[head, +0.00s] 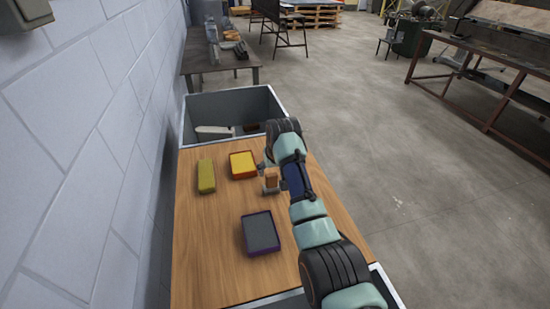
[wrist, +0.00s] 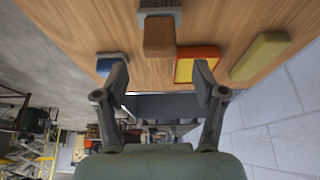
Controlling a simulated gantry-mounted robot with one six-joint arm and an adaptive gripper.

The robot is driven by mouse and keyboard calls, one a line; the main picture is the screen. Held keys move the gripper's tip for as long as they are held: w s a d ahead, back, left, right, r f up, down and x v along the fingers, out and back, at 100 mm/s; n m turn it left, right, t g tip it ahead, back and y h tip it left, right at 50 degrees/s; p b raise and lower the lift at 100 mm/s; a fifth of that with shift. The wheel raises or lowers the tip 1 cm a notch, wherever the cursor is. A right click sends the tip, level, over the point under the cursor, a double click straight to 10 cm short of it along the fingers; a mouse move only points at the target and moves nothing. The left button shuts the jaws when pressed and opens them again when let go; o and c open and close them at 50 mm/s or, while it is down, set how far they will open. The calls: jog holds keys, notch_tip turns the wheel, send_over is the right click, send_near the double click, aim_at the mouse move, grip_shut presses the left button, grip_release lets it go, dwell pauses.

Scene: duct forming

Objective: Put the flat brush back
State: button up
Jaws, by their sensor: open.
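A block with a brown wooden top and a grey base, which looks like the flat brush (head: 271,179), stands on the wooden table top beside my arm. It also shows at the top of the wrist view (wrist: 159,36), upside down. My gripper (wrist: 162,78) is open and empty, its two fingers spread apart near the far side of the brush and not around it. In the head view my arm mostly hides the gripper.
An orange tray with yellow inside (head: 243,165), a yellow block (head: 206,176) and a purple tray with grey inside (head: 260,233) lie on the table. A blue item (wrist: 111,64) is beside the brush. A grey bin (head: 235,103) holding a white item adjoins the far edge.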

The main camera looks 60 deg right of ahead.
jog(key=v, duration=0.6)
jog(key=shift+p, duration=0.45)
jog(key=w+a+f+n+t, duration=0.2)
jog(key=w+a, duration=0.3)
jog(key=a, duration=0.7)
jog(key=w+a+f+n+t, duration=0.2)
jog(key=w+a, duration=0.3)
jog(key=a, duration=0.7)
jog(key=s+a+r+n+t+y, duration=0.1)
jog(key=s+a+n+t, duration=0.1)
jog(key=a, duration=0.7)
jog(key=s+a+r+n+t+y, duration=0.1)
jog(key=s+a+r, duration=0.1)
jog(key=s+a, duration=0.3)
jog(key=s+a+r+n+t+y, duration=0.1)
jog(key=s+a, duration=0.3)
jog(key=a, duration=1)
jog(key=shift+s+r+n+t+y, duration=0.25)
jog(key=shift+r+n+t+y, duration=0.15)
jog(key=shift+r+n+t, duration=0.35)
